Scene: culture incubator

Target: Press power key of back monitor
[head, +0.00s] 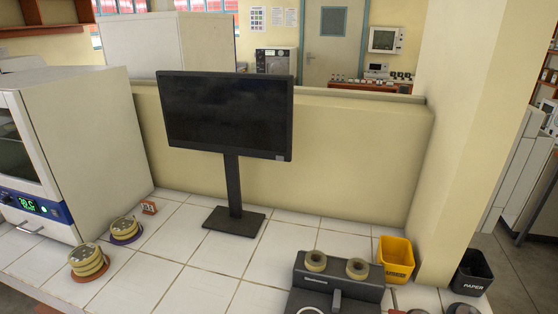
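A black monitor (225,112) stands upright on a thin post and a flat square base (234,221) on the white tiled bench. Its screen is dark. A small pale mark (281,157) shows at the lower right corner of its frame; I cannot tell whether it is the power key. Neither of my grippers is in the head view.
A white incubator (85,150) with a lit green display stands at the left. Stacked dishes (88,262) sit in front of it. A dark device (330,272) with two rolls and a yellow bin (396,260) are at the front right. A low cream wall (350,160) runs behind the monitor.

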